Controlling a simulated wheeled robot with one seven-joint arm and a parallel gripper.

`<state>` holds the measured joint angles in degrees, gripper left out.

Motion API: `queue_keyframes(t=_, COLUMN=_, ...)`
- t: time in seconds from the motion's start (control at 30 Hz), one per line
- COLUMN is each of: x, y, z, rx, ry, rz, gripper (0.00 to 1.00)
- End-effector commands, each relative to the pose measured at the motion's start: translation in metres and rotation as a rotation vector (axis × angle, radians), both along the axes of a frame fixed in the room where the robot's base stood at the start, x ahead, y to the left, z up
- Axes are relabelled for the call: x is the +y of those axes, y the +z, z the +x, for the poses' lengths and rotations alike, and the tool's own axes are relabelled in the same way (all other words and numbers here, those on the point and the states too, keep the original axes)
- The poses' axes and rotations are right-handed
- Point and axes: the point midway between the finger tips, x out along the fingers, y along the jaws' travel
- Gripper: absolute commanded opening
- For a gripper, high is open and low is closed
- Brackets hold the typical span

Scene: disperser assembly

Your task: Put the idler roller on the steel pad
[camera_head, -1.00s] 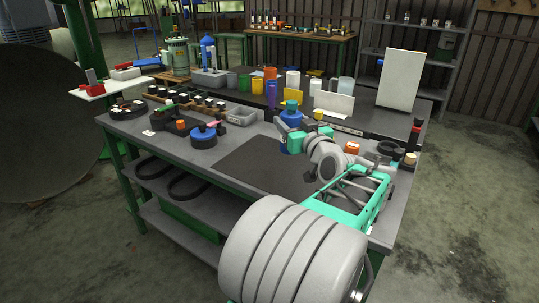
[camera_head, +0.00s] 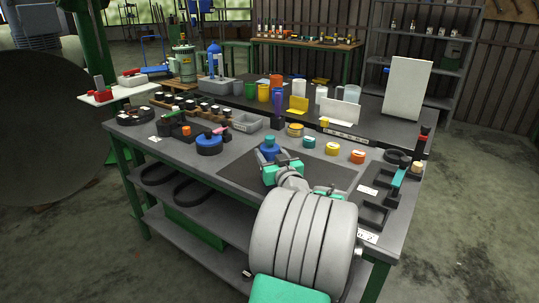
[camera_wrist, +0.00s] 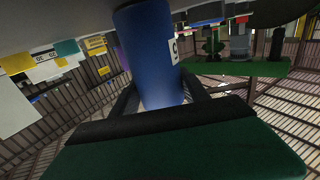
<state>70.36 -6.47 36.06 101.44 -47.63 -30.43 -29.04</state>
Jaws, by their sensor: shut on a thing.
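A blue cylinder with a teal top (camera_head: 269,151) is in my gripper (camera_head: 282,166), above or at the dark flat mat (camera_head: 236,176) in the middle of the bench. I cannot tell whether it touches the mat. In the wrist view the blue cylinder (camera_wrist: 148,45) has a white label and sits between the two dark fingers. I cannot identify with certainty which item is the idler roller or which surface is the steel pad. My arm hides part of the mat and the bench's front.
Low jars stand behind the mat: teal (camera_head: 309,142), yellow (camera_head: 332,148) and orange (camera_head: 358,156). A dark compartment tray (camera_head: 372,214) lies at right. A blue round part (camera_head: 209,145) and a grey bin (camera_head: 249,123) are at left. Bare mat shows left of the gripper.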

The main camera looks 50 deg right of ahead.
Motion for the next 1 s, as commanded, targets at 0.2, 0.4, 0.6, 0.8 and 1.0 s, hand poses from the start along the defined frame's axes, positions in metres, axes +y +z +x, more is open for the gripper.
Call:
queue_keyframes(t=0.2, x=0.000, y=-0.003, z=0.000, rx=0.000, ry=0.000, rz=0.001, gripper=0.61)
queue_keyframes(t=0.4, x=0.000, y=-0.003, z=0.000, rx=0.000, ry=0.000, rz=0.001, gripper=0.75)
queue_keyframes(t=0.6, x=0.000, y=-0.002, z=0.000, rx=0.000, ry=0.000, rz=0.001, gripper=0.75)
queue_keyframes(t=0.8, x=0.008, y=0.000, z=-0.016, rx=-0.001, ry=-0.004, rz=0.001, gripper=0.75)
queue_keyframes(t=1.0, x=0.034, y=-0.001, z=-0.062, rx=0.000, ry=-0.007, rz=0.000, gripper=0.75)
